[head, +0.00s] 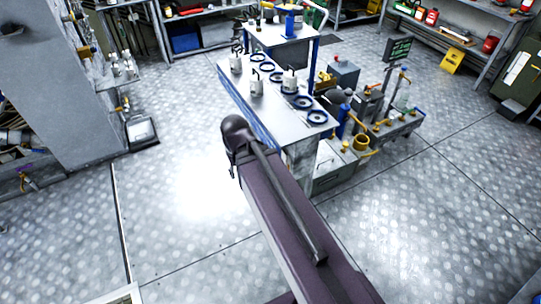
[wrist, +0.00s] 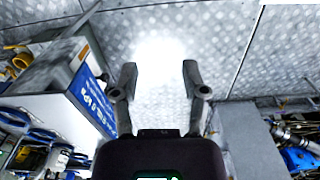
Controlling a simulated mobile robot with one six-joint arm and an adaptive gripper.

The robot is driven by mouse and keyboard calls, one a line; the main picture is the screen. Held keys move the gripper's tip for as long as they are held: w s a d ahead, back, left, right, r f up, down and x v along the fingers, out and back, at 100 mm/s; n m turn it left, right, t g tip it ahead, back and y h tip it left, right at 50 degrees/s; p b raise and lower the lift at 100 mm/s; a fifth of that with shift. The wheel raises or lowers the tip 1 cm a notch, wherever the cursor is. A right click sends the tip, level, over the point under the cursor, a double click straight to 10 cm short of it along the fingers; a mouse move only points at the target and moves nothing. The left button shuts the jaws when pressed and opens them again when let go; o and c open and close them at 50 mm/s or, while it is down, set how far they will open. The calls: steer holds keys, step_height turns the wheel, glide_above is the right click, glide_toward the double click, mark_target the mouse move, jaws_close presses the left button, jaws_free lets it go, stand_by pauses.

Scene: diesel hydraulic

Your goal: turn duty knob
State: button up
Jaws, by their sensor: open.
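My gripper (wrist: 160,78) shows in the wrist view with its two fingers spread apart and nothing between them. Beyond the fingers there is only bare floor with a bright glare. In the head view my arm reaches up the middle, and I cannot make out the gripper there. I cannot pick out the duty knob in either view. A hydraulic rig (head: 365,125) with yellow and dark fittings stands right of a workbench (head: 240,95), and a small dark display (head: 398,49) rises above it. Any knob there is too small to tell.
The workbench carries several dark blue rings and pale canisters. Its blue lettered side (wrist: 91,92) shows at left in the wrist view. A grey cabinet (head: 95,90) stands at left, shelves (head: 470,40) at the back right. The patterned floor (head: 430,220) is open at front right.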

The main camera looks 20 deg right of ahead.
steer(key=o, duration=0.4)
steer(key=shift+w+f, duration=0.1)
steer(key=w+d+f+n+h+b, duration=0.35)
steer(key=w+f+b, duration=0.25)
steer(key=f+b, duration=0.45)
steer(key=w+d+f+n+h+b, duration=0.2)
steer(key=w+d+f+h+b, duration=0.5)
steer(key=b, duration=0.6)
steer(key=w+f+n+h+b, duration=0.2)
steer(key=w+f+b, duration=0.2)
steer(key=b, duration=0.4)
steer(key=w+a+f+n+h+b, duration=0.1)
steer(key=w+f+n+h+b, duration=0.1)
steer(key=b, duration=0.6)
steer(key=w+a+f+n+h+b, duration=0.1)
steer(key=w+f+n+h+b, duration=0.1)
steer(key=w+f+b, duration=0.4)
steer(key=shift+w+t+h+b, duration=0.1)
steer(key=shift+t+h+b, duration=0.2)
steer(key=shift+h+b, duration=0.75)
steer(key=shift+d+r+y, duration=0.1)
steer(key=shift+d+y, duration=0.1)
steer(key=shift+y, duration=0.1)
steer(key=shift+w+d, duration=0.15)
steer(key=shift+d, duration=3.25)
steer(key=shift+w+d, duration=0.1)
steer(key=shift+d, duration=3.3)
